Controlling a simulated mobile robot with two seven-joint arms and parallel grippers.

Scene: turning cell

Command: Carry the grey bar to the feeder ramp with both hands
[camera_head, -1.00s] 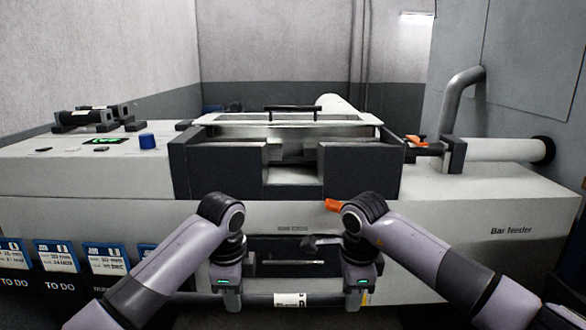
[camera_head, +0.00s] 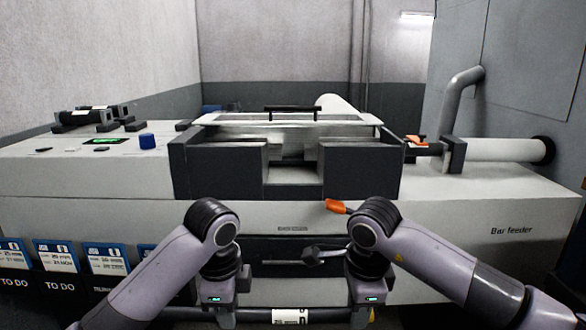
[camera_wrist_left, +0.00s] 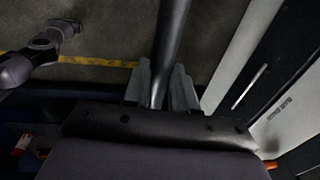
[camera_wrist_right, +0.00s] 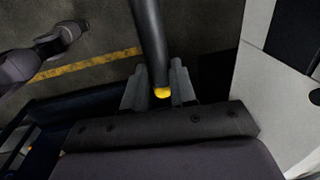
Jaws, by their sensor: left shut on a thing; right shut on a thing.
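The grey bar (camera_head: 255,315) lies roughly level across the bottom of the head view, with a white label near its middle. My left gripper (camera_head: 222,319) is shut on its left part and my right gripper (camera_head: 362,319) on its right part. In the left wrist view the bar (camera_wrist_left: 173,35) runs up from between the jaws. In the right wrist view the bar (camera_wrist_right: 149,35) shows a yellow end between the jaws. The feeder's dark-walled top opening (camera_head: 218,172), seemingly the ramp, is beyond and above the bar in the picture. The bar is apart from it.
The white bar feeder body (camera_head: 510,205) stands in front of me. An orange-handled tool (camera_head: 337,206) sticks out at its front, near my right arm. A blue knob (camera_head: 147,141) and a pipe (camera_head: 500,150) are on top. Blue-edged cards (camera_head: 56,256) hang at left.

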